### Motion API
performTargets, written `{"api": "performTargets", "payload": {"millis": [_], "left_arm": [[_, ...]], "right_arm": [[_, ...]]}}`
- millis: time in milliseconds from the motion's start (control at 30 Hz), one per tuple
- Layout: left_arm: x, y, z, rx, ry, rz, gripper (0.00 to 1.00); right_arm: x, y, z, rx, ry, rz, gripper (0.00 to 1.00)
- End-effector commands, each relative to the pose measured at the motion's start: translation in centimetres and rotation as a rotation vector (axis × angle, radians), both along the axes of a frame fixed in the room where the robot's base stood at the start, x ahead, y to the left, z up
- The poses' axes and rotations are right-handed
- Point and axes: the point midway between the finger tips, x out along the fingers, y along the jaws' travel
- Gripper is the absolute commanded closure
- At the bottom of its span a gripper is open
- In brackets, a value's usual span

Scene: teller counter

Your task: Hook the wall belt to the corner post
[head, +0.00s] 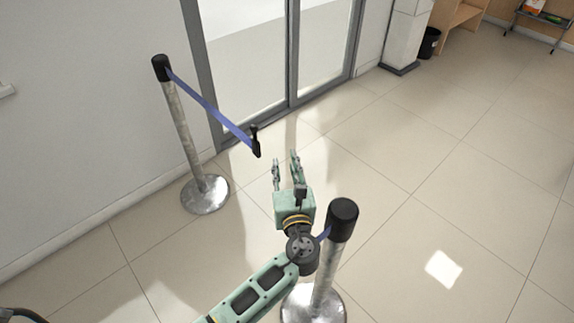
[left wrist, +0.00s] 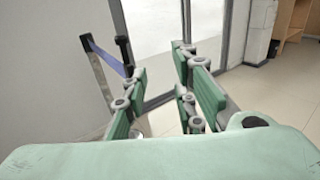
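A blue belt (head: 208,103) runs from the black head of a metal post (head: 183,135) near the left wall. Its free end is a black clip (head: 255,142) that stands out in the air. My left gripper (head: 285,158) is open and empty, just right of the clip and apart from it. In the left wrist view, the belt (left wrist: 107,59) and clip (left wrist: 124,52) show beyond the left finger. A second post (head: 341,218) with a black head stands at the front, right of my left arm. A short piece of blue belt shows beside its head, partly hidden by my arm. My right gripper is not in view.
A glass door (head: 262,55) with a grey frame is behind the belt. A white pillar (head: 404,35), a black bin (head: 429,43) and wooden furniture (head: 458,15) stand at the back. The tiled floor on the right is clear.

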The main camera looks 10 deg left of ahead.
Motion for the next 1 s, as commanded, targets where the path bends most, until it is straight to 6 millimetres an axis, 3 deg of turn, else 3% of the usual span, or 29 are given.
{"api": "performTargets", "payload": {"millis": [267,433,800,1000], "left_arm": [[0.1,-0.2,0.3,-0.005,-0.006,-0.005,0.71],[-1.0,-0.6,0.3,-0.008,-0.005,-0.006,0.71],[-8.2,-2.9,0.2,-0.008,-0.003,-0.005,0.71],[-10.7,-3.6,0.2,-0.005,-0.004,-0.002,0.71]], "right_arm": [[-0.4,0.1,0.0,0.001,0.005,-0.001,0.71],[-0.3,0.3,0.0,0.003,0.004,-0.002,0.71],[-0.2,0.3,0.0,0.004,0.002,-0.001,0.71],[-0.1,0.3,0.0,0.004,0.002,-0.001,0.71]]}}
